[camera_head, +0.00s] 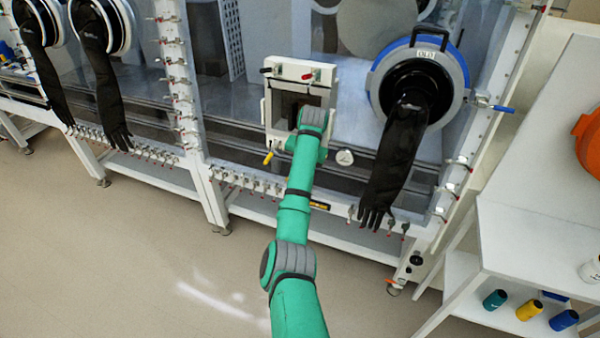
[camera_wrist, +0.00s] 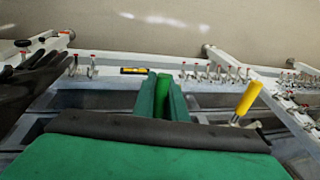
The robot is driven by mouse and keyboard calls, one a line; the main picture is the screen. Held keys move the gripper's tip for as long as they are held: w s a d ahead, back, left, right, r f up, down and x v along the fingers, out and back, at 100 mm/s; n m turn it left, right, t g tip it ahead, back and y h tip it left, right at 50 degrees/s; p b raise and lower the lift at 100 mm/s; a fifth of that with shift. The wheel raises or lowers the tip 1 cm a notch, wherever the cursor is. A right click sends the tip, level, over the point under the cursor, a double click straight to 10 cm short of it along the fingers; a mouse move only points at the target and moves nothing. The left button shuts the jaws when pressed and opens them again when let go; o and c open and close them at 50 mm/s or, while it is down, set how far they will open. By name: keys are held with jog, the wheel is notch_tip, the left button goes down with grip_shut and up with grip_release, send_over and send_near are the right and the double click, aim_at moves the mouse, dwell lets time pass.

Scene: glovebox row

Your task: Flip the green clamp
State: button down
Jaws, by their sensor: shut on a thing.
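My gripper (camera_wrist: 162,84) shows in the wrist view as two teal fingers, close together. They are shut on a brighter green piece between them, the handle of the green clamp (camera_wrist: 162,97). The clamp's base and the handle's angle are hidden by the fingers and my wrist. In the camera_head view my arm reaches to the small white square port (camera_head: 271,117) on the glovebox front, and its end covers both my gripper and the green clamp.
A yellow-handled clamp (camera_head: 268,157) sits close by at the port's lower left; it also shows in the wrist view (camera_wrist: 247,98). A red-handled clamp (camera_head: 309,77) is at the port's top. A black glove (camera_head: 395,160) hangs at right. A white shelf (camera_head: 520,235) stands further right.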

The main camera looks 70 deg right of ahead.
jog(key=shift+w+d+r, duration=0.2)
jog(key=shift+w+r, duration=0.15)
jog(key=shift+r, duration=0.2)
jog(key=c, duration=1.8)
grip_release()
jog(key=shift+s+f, duration=0.2)
jog(key=v, duration=0.9)
jog(key=shift+w+a+r, duration=0.15)
jog(key=shift+s+a+r, duration=0.15)
jog(key=shift+s+r, duration=0.25)
jog(key=shift+r, duration=0.35)
